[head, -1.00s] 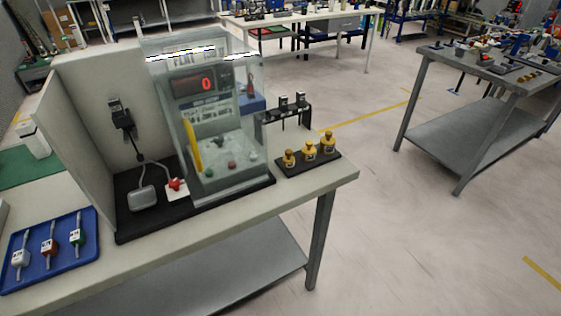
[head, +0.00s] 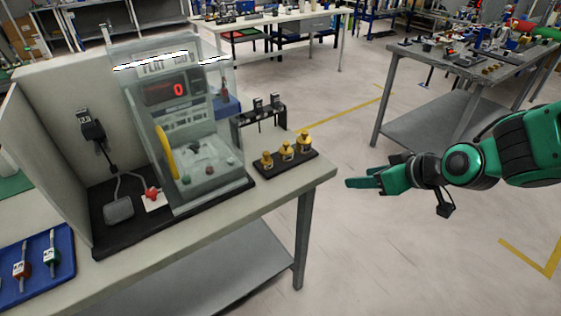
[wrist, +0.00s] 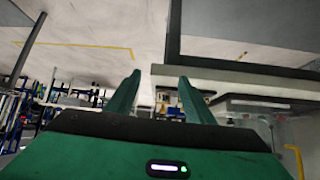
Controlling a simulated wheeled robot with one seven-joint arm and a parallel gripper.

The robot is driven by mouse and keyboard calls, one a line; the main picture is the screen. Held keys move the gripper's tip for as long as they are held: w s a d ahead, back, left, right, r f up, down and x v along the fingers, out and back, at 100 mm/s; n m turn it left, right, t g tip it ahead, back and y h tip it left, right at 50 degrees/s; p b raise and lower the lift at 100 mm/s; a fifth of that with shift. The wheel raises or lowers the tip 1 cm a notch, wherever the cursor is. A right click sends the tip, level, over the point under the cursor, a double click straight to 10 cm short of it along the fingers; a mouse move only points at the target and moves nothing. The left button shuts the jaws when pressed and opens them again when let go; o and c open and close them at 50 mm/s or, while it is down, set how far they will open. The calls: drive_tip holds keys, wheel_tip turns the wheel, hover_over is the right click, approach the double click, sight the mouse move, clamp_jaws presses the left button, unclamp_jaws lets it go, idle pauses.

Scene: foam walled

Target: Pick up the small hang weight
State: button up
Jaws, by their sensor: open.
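Three brass weights stand in a row on a small black tray (head: 290,172) near the right end of the light table. The small hang weight (head: 266,159) looks like the leftmost one, with the middle weight (head: 287,151) and the largest weight (head: 303,143) to its right. My green gripper (head: 362,183) is beyond the table's right edge, to the right of the tray, pointing left toward it. In the wrist view my gripper (wrist: 160,78) shows two parted fingers with nothing held between them. The weights are too small there to tell apart.
A clear-walled tester (head: 185,120) with a red "0" display stands left of the tray. A black rack (head: 258,115) stands behind the weights. A blue tray (head: 40,262) lies at the left. A grey workbench (head: 455,70) stands behind my arm, with open floor between.

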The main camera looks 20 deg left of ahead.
sight(269, 161)
drive_tip(key=a+n+y, duration=0.1)
drive_tip(key=a, duration=0.5)
drive_tip(key=a+n+y, duration=0.1)
drive_tip(key=a+y, duration=0.1)
drive_tip(key=a, duration=0.5)
drive_tip(key=a+y, duration=0.1)
drive_tip(key=a, duration=0.6)
drive_tip(key=shift+s+n+t+y, duration=0.3)
drive_tip(key=shift+n+t+y, duration=0.1)
drive_tip(key=shift+x, duration=3.15)
drive_tip(key=shift+c, duration=0.2)
clamp_jaws()
drive_tip(key=shift+r, duration=0.1)
